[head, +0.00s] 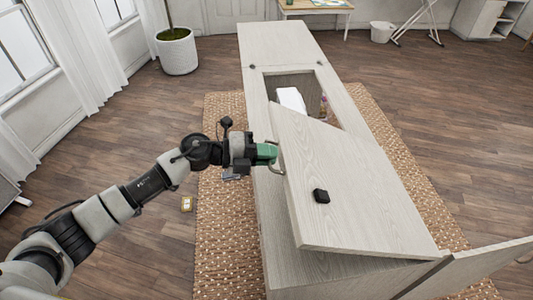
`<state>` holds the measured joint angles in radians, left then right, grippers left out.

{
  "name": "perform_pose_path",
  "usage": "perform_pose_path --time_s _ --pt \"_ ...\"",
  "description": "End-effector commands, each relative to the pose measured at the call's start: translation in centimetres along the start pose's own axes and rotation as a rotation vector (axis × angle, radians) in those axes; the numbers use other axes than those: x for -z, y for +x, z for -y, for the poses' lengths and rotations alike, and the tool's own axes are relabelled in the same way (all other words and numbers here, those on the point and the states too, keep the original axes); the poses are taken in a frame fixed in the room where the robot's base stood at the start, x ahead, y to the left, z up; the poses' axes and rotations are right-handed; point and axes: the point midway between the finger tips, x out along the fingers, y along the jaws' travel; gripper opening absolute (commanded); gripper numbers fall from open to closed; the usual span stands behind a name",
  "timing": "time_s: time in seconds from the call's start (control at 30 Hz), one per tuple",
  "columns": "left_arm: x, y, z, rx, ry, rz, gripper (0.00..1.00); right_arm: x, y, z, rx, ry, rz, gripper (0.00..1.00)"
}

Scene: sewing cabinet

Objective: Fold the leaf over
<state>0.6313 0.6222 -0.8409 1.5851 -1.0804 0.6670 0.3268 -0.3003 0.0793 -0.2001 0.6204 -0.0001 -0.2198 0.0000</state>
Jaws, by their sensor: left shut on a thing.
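The pale wood leaf (345,180) of the sewing cabinet (277,50) lies tilted above the cabinet top, its left edge raised. It partly covers the opening. My left gripper (270,154) is at the leaf's left edge, shut on the leaf's handle (277,168). The fingertips are small here and partly hidden. My right gripper is out of view.
A white object (291,99) and a small bottle (323,105) show inside the opening. A cabinet door (472,265) stands open at the lower right. The cabinet stands on a woven rug (225,235).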

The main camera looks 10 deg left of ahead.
Motion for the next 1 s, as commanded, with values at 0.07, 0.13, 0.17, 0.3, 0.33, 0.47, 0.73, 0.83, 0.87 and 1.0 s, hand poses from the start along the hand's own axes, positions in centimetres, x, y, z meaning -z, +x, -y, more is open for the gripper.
perform_pose_path --time_s 0.07,0.13,0.17,0.3,0.33,0.47,0.73,0.83,0.87,1.0 --pt "-0.1 0.0 0.3 0.004 0.005 0.004 0.00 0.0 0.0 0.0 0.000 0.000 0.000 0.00" --pt "-0.1 0.0 0.3 0.004 0.005 0.004 0.12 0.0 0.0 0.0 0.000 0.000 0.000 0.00" --pt "-0.1 0.0 0.3 0.004 0.005 0.004 0.17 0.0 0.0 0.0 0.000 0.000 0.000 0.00" --pt "-0.1 0.0 0.2 0.003 0.004 0.002 0.32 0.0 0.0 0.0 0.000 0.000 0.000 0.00" --pt "-0.1 0.0 0.2 0.003 0.004 0.002 0.32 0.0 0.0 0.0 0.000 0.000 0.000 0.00" --pt "0.0 0.0 0.2 0.003 0.003 0.001 0.32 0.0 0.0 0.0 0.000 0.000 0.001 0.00" --pt "-0.1 -1.7 -0.1 0.001 0.004 0.003 0.32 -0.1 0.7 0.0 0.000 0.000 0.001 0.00" --pt "-0.2 -3.7 -0.2 0.000 0.005 0.006 0.32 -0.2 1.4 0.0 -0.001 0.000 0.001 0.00" --pt "-0.2 -4.3 -0.2 0.001 0.005 0.006 0.32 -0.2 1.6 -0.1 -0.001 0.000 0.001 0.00" --pt "-0.2 -7.2 -0.3 -0.001 0.003 0.006 0.32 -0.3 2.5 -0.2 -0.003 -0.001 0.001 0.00"
